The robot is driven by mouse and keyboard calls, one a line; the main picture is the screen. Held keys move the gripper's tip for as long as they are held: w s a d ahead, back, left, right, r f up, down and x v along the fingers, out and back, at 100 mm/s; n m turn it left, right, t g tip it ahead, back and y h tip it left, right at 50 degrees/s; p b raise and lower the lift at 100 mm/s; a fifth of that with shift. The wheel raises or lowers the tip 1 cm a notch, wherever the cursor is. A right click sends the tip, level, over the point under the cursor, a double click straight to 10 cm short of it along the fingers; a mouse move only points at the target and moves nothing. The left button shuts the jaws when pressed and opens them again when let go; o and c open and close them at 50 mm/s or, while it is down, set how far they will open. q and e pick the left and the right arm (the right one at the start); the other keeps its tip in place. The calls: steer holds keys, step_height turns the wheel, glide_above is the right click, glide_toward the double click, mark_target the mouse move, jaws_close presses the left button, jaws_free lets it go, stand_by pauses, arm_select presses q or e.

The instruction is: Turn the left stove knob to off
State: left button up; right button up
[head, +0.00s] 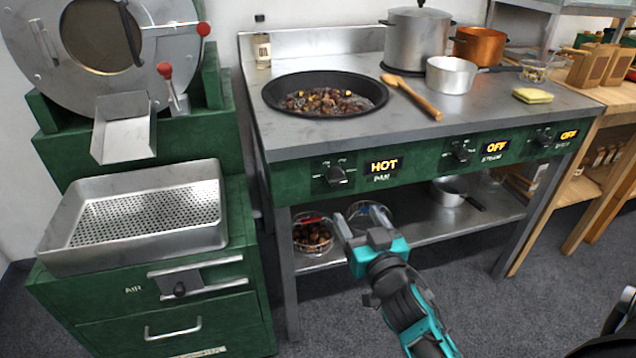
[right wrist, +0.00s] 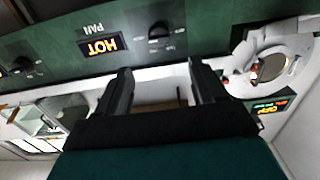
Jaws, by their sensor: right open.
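The left stove knob (head: 335,176) is a dark knob on the green front panel, beside a lit display (head: 383,167) reading HOT above the label PAN. In the right wrist view the picture is upside down, and the knob (right wrist: 160,30) shows beyond the fingertips with the HOT display (right wrist: 102,46) to its left. My right gripper (head: 362,222) is open and empty, below and a little right of the knob, apart from it. It also shows in the right wrist view (right wrist: 158,78), its two fingers spread. My left gripper is not in view.
The stove top (head: 300,146) carries a black pan (head: 272,100) of chestnuts. Two other knobs (head: 463,153) (head: 543,139) have OFF displays. Bowls (head: 313,247) stand on the lower shelf (head: 420,233). A green machine with a perforated tray (head: 140,250) stands left. Floor in front is clear.

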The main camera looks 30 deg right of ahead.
mark_target(339, 182)
steer(key=b+x, duration=0.1)
steer(key=x, duration=1.1)
steer(key=shift+w+d+b, duration=0.1)
steer(key=shift+w+b, duration=0.15)
steer(key=shift+b, duration=0.05)
steer(key=c, duration=1.1)
